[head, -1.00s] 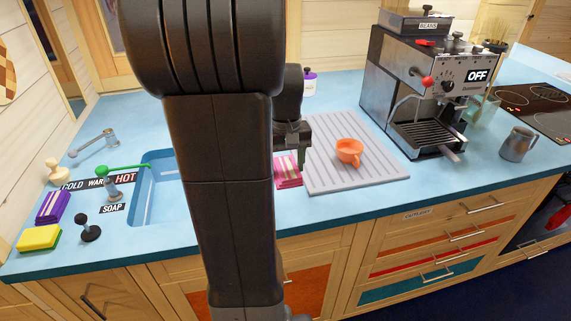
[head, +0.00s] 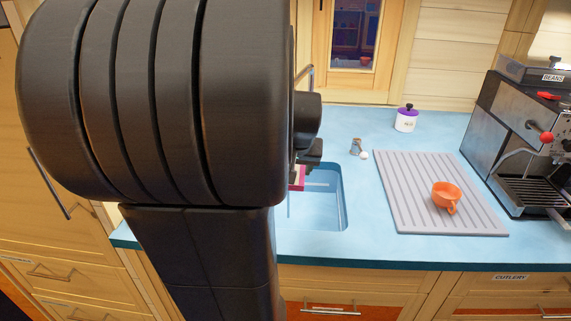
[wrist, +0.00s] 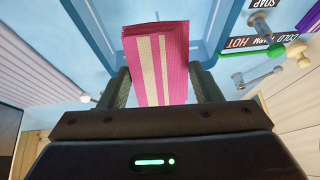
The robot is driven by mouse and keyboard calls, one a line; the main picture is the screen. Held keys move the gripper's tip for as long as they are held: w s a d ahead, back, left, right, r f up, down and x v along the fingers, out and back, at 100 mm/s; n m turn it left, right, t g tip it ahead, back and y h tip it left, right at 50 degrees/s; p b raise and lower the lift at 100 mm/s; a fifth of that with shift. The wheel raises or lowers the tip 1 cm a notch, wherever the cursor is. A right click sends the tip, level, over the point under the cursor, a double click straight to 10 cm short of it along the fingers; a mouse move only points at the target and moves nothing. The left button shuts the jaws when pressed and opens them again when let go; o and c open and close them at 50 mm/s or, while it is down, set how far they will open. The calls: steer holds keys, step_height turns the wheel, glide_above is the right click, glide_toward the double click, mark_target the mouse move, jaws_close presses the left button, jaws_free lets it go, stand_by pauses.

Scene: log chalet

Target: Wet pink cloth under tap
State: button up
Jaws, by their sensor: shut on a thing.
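The pink cloth (wrist: 177,68), with cream stripes, is held between the two fingers of my gripper (wrist: 159,84) in the wrist view. In the head view a corner of the cloth (head: 298,178) shows beside my arm, above the blue sink (head: 333,223). The sink (wrist: 208,50) lies behind and below the cloth in the wrist view. The metal tap spout (wrist: 260,75) is to the right of the cloth and apart from it. A green lever (wrist: 274,49) stands near the HOT label. My arm hides much of the sink in the head view.
A grey ribbed drainboard (head: 398,210) with an orange cup (head: 444,191) lies right of the sink. A coffee machine (head: 515,145) stands beyond it. A purple cloth (wrist: 309,18) lies near the labels.

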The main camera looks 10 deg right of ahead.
steer(key=w+d+f, duration=0.1)
steer(key=w+f, duration=0.1)
steer(key=w, duration=1.1)
steer(key=shift+w+d+f, duration=0.15)
steer(key=shift+d+f, duration=0.15)
steer(key=shift+f, duration=0.1)
stand_by(0.4)
steer(key=s+b, duration=0.1)
steer(key=s, duration=0.7)
steer(key=shift+a, duration=0.45)
stand_by(1.1)
steer(key=shift+s+r, duration=0.4)
steer(key=shift+r, duration=0.1)
steer(key=s+r, duration=0.1)
steer(key=s+r+p, duration=0.1)
steer(key=shift+s+a+p, duration=0.2)
steer(key=shift+s+p, duration=0.1)
steer(key=shift+s+a+r+p, duration=0.1)
steer(key=shift+s+r+p, duration=0.2)
steer(key=shift+s+r, duration=0.35)
steer(key=shift+s+f, duration=0.1)
steer(key=shift+s, duration=0.05)
